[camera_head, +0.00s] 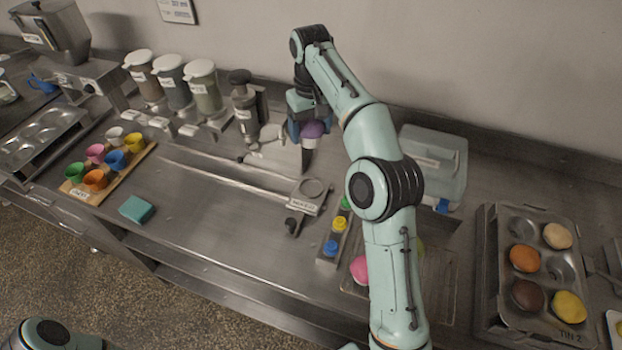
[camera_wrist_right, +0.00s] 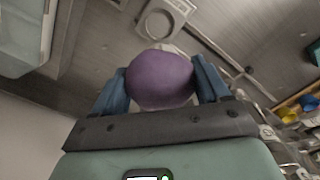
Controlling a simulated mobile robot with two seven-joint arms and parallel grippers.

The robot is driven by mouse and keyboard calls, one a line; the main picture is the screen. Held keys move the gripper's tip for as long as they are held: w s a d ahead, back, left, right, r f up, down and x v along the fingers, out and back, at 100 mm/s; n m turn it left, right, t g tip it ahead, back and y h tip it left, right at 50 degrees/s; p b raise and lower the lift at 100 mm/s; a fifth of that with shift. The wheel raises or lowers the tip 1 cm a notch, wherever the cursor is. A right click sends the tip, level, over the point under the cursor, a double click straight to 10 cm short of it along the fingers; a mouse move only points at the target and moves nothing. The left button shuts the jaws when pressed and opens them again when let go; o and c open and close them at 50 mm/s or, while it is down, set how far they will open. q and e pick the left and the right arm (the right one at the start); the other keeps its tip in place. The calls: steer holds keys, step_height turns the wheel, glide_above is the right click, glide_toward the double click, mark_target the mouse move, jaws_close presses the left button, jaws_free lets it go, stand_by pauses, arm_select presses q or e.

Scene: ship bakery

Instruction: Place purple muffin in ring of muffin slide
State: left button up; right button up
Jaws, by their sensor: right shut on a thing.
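The purple muffin (camera_head: 313,129) is held by my right gripper (camera_head: 306,128) above the counter, behind the slide's ring. In the right wrist view the purple muffin (camera_wrist_right: 161,80) sits between the two blue fingers of my right gripper (camera_wrist_right: 162,85), which are shut on it. The muffin slide (camera_head: 240,183) has two long rails on the counter. Its ring (camera_head: 312,188) is empty at the right end of the rails, on a labelled carriage. In the right wrist view the ring (camera_wrist_right: 160,22) lies beyond the muffin. My left gripper is out of view.
A muffin tin (camera_head: 512,310) with several muffins is at the right. A clear lidded box (camera_head: 436,160) stands behind my right arm. A dispenser (camera_head: 244,110) stands at the rails' back. Colored cups in a rack (camera_head: 88,196) and a teal sponge (camera_head: 137,209) are at left.

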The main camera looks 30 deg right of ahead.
mark_target(311, 141)
steer(key=f, duration=0.3)
steer(key=shift+s+a+f, duration=0.1)
steer(key=shift+s+f, duration=0.15)
steer(key=shift+f, duration=0.15)
step_height(311, 141, down, 14)
steer(key=b, duration=0.3)
steer(key=shift+w+f, duration=0.1)
steer(key=shift+f, duration=0.3)
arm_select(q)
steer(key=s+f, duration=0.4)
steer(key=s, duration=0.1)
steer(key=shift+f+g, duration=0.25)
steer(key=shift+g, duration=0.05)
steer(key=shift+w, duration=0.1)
arm_select(e)
steer(key=shift+w+f, duration=0.1)
